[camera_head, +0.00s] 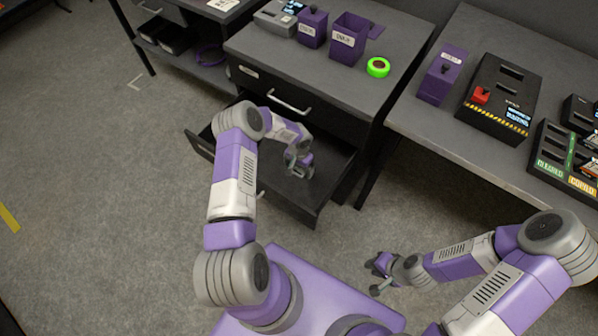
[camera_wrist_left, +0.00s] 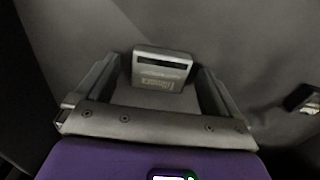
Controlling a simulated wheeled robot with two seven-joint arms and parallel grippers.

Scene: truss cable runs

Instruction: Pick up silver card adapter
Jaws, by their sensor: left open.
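The silver card adapter (camera_wrist_left: 160,75) shows in the left wrist view as a small grey box with a dark slot and a printed label. It lies between the fingertips of my left gripper (camera_wrist_left: 158,88), which is open around it with a gap on each side. In the head view my left gripper (camera_head: 300,168) reaches down into the open drawer (camera_head: 312,208), and I cannot make out the adapter there. My right gripper (camera_head: 374,277) hangs empty in front of the right table, its fingers apart.
A small dark object (camera_wrist_left: 302,98) lies right of the gripper in the left wrist view. Purple bins (camera_head: 348,38) and a green tape roll (camera_head: 378,67) stand on the desk above the drawer. The right table (camera_head: 440,118) holds a black device (camera_head: 500,98) with a red switch.

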